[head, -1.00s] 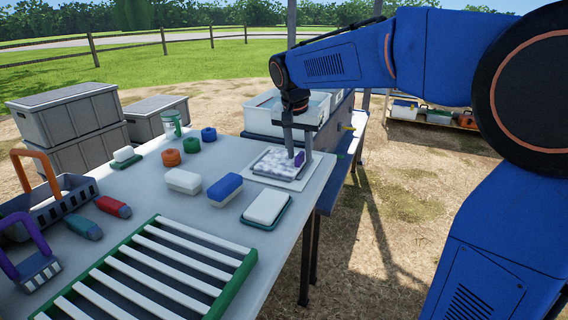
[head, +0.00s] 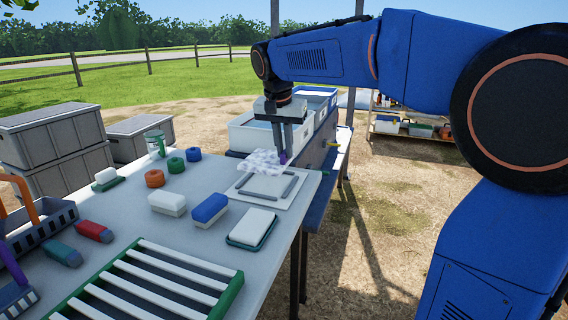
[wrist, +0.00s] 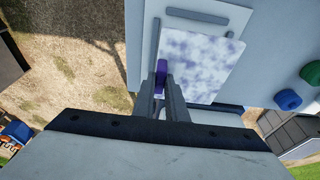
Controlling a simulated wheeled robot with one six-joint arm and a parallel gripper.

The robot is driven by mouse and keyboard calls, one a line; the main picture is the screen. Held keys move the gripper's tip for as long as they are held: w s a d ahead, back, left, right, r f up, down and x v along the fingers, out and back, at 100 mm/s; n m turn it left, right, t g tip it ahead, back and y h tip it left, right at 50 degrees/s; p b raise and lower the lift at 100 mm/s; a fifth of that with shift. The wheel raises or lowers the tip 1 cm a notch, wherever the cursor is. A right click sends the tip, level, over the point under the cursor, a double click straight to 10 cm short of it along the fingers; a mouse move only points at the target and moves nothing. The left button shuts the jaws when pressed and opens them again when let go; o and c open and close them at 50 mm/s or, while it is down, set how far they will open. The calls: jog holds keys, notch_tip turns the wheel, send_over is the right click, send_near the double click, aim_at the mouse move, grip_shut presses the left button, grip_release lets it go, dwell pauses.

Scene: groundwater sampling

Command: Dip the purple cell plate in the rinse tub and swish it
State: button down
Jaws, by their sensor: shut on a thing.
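My gripper (head: 282,153) is shut on the purple tab (wrist: 161,70) at one edge of the cell plate. The plate (head: 261,161) is a flat sheet mottled white and purple, and it also shows in the wrist view (wrist: 203,62). It hangs in the air, above the grey frame on a white mat (head: 284,202). A white tub (head: 241,139) with bluish content stands just behind the plate, and a second tub (head: 318,92) stands farther back. The pictures do not tell which one is the rinse tub.
A green-edged slatted rack (head: 160,280) lies at the table's front. Coloured rings (head: 176,165) and a jar (head: 155,142) stand farther left.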

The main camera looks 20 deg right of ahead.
notch_tip(320, 180, up, 15)
dwell(1.0)
jog(key=shift+s+r, duration=0.1)
jog(key=shift+s, duration=0.05)
